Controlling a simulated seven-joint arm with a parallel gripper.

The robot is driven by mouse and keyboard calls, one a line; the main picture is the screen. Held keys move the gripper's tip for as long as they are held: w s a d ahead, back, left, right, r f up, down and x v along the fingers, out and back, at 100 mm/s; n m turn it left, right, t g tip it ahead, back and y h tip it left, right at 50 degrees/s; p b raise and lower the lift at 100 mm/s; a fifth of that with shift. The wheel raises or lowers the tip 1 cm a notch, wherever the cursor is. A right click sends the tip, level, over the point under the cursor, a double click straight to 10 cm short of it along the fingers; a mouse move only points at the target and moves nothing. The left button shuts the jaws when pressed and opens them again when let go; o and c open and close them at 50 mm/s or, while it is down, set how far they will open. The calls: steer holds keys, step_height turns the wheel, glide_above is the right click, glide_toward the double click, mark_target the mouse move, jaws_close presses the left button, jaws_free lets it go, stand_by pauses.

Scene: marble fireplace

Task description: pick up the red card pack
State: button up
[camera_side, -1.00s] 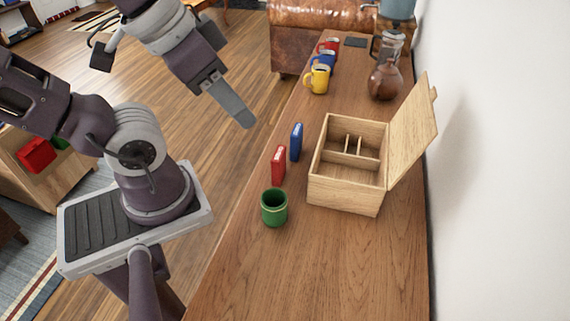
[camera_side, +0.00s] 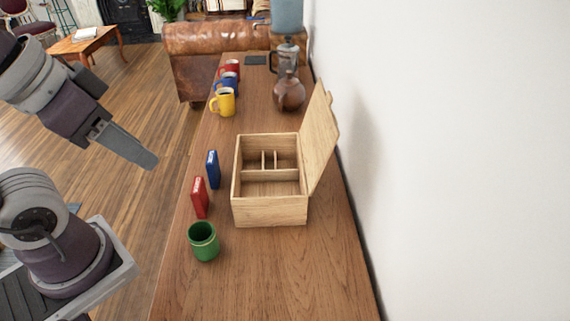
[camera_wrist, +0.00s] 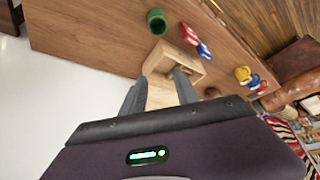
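The red card pack (camera_side: 200,198) stands upright near the left edge of the wooden table, between the green cup and the blue card pack (camera_side: 213,170). The red pack also shows in the wrist view (camera_wrist: 188,33), beside the blue pack (camera_wrist: 204,50). My gripper (camera_side: 150,160) is in the air to the left of the table edge and apart from the packs. In the wrist view my gripper (camera_wrist: 159,88) has its two fingers spread, with nothing held between them. The open box's lid shows behind the gap.
An open wooden box (camera_side: 268,212) with dividers and a raised lid stands right of the packs. A green cup (camera_side: 203,241) stands in front. A white wall borders the right.

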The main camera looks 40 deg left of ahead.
steer(key=shift+o, duration=1)
steer(key=n+g+y, duration=0.1)
steer(key=n+g, duration=0.4)
steer(key=n, duration=0.4)
glide_above(197, 185)
steer(key=f, duration=1.9)
steer(key=shift+d+f, duration=0.2)
steer(key=shift+d, duration=0.2)
steer(key=f, duration=0.4)
steer(key=a+f, duration=0.1)
steer(key=f, duration=0.1)
steer(key=shift+f, duration=0.35)
